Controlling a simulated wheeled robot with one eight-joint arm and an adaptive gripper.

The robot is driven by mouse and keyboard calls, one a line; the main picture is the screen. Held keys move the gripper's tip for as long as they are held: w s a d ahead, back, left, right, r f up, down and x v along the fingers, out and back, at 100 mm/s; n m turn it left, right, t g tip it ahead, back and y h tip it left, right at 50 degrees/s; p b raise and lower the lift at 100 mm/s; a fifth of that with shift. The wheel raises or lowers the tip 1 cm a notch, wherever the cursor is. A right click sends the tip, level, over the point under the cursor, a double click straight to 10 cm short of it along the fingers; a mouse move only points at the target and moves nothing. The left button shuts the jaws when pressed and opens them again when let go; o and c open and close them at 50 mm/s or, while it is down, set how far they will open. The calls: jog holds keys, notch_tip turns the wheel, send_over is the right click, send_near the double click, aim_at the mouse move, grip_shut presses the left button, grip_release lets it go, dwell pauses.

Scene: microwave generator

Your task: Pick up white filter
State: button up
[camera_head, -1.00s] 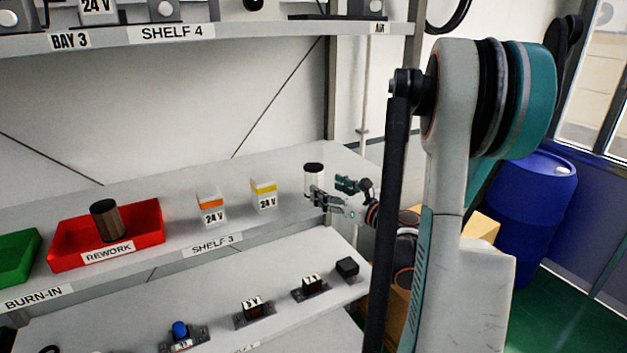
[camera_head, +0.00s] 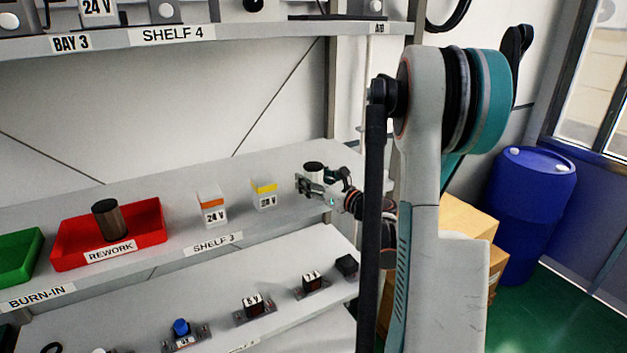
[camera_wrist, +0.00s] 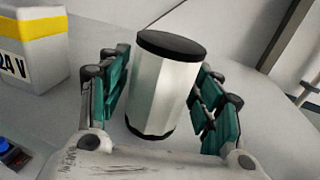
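The white filter (camera_wrist: 163,85) is a white cylinder with black end caps. It stands upright on shelf 3. In the wrist view it is between the two green-padded fingers of my gripper (camera_wrist: 160,95). The fingers are spread, with a gap visible on the left; on the right the finger partly overlaps the filter's edge, and I cannot tell if it touches. In the head view my gripper (camera_head: 323,184) hides most of the filter, and its black top (camera_head: 314,167) shows above the fingers.
A yellow-banded 24 V box (camera_head: 263,194) stands just left of the gripper, with an orange-banded one (camera_head: 211,207) beyond. Shelf 4 (camera_head: 250,31) is above. A blue barrel (camera_head: 530,200) stands right.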

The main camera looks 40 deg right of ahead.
jog(key=c, duration=0.6)
jog(key=shift+r, duration=0.1)
